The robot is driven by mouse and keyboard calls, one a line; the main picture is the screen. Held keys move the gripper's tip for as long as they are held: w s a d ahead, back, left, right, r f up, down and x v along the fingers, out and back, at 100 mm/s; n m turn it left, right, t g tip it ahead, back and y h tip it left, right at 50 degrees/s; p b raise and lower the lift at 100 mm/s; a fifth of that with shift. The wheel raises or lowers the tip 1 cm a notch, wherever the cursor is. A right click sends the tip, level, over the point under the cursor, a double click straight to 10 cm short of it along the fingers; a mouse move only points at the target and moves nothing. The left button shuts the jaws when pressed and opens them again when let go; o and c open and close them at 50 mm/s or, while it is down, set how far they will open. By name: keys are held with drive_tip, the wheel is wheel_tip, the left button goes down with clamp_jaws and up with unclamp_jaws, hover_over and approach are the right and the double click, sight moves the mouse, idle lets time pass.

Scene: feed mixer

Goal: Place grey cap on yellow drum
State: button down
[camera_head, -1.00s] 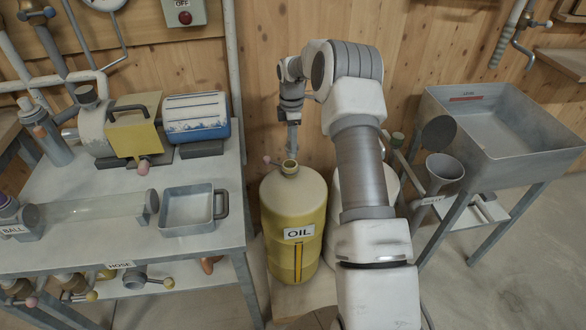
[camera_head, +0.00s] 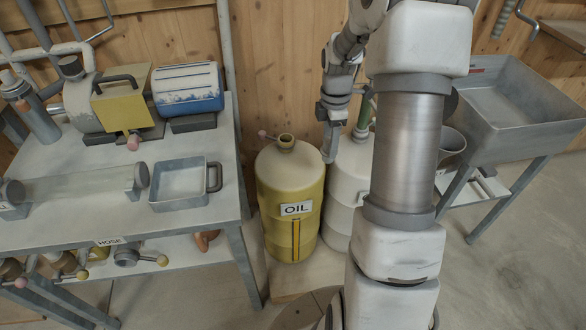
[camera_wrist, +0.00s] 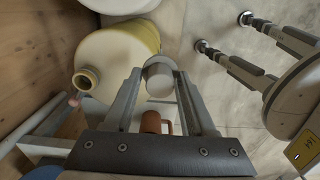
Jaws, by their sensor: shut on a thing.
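The yellow drum (camera_head: 290,225), labelled OIL, stands upright on the floor board. Its open neck (camera_head: 285,142) is uncovered, and in the wrist view this neck (camera_wrist: 87,80) lies left of my fingers. My gripper (camera_head: 328,150) hangs at the right edge of the drum's top, between it and the white drum. In the wrist view my gripper (camera_wrist: 156,80) is shut on the grey cap (camera_wrist: 158,78), a short round piece between the fingertips. The cap is apart from the neck. In the head view the cap is too small to tell clearly.
A white drum (camera_head: 340,205) stands close to the right of the yellow one. A pink-tipped lever (camera_head: 264,135) sticks out beside the neck. The workbench (camera_head: 110,208) with a small grey tray (camera_head: 178,206) is on the left. A large grey basin (camera_head: 520,115) stands on the right.

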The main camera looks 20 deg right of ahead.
drive_tip(key=shift+w+a+f+b, duration=0.7)
drive_tip(key=shift+w+a+f, duration=0.5)
drive_tip(key=shift+f, duration=0.45)
drive_tip(key=shift+w+a+f+b, duration=0.7)
drive_tip(key=shift+w+a+f, duration=0.45)
drive_tip(key=shift+f, duration=0.5)
drive_tip(key=shift+w+a+f+b, duration=0.7)
drive_tip(key=shift+w+a+f, duration=0.35)
drive_tip(key=shift+a+f, duration=0.45)
drive_tip(key=shift+d+f, duration=0.15)
drive_tip(key=shift+f, duration=0.05)
drive_tip(key=shift+f, duration=0.15)
drive_tip(key=shift+c, duration=1.1)
unclamp_jaws()
